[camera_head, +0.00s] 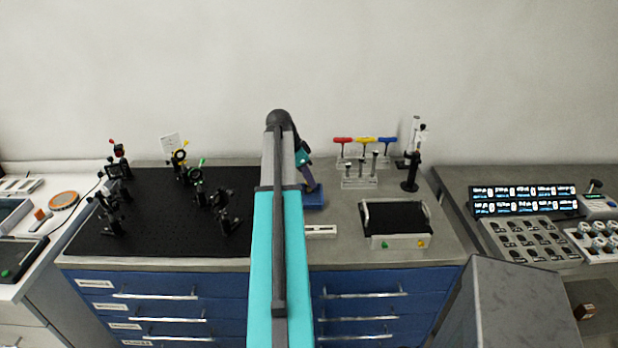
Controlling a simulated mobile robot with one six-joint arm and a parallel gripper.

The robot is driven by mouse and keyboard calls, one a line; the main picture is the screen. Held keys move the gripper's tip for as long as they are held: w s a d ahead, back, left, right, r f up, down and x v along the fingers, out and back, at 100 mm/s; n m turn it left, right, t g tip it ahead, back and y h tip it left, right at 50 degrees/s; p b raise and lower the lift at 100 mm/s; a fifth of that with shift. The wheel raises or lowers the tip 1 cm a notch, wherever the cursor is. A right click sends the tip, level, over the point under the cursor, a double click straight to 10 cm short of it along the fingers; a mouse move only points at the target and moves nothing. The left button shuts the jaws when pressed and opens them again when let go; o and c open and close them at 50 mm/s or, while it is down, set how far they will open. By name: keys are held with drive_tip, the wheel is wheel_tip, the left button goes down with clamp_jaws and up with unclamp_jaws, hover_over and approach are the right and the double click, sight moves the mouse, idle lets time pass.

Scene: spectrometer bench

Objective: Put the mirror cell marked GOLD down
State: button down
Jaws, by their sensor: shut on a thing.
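My arm comes up through the middle of the view and bends down behind itself. My gripper (310,187) shows only in part, just right of the arm. It is low over a small blue block or tray (315,200) on the grey bench top, and I cannot tell whether it touches it. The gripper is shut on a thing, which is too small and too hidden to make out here. No GOLD marking is readable in this view.
A black breadboard (150,215) with several optic mounts is at left. Right of the gripper stand a clear rack (359,182), T-handled tools (366,140), a black post (411,175) and a black-topped box (396,220). A pale bar (320,231) lies in front of the blue block.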

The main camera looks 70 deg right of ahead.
drive_tip(key=shift+f, duration=0.2)
drive_tip(key=c, duration=1.8)
unclamp_jaws()
drive_tip(key=b+v, duration=0.3)
drive_tip(key=v, duration=0.9)
drive_tip(key=shift+w+r, duration=0.1)
drive_tip(key=shift+w, duration=0.1)
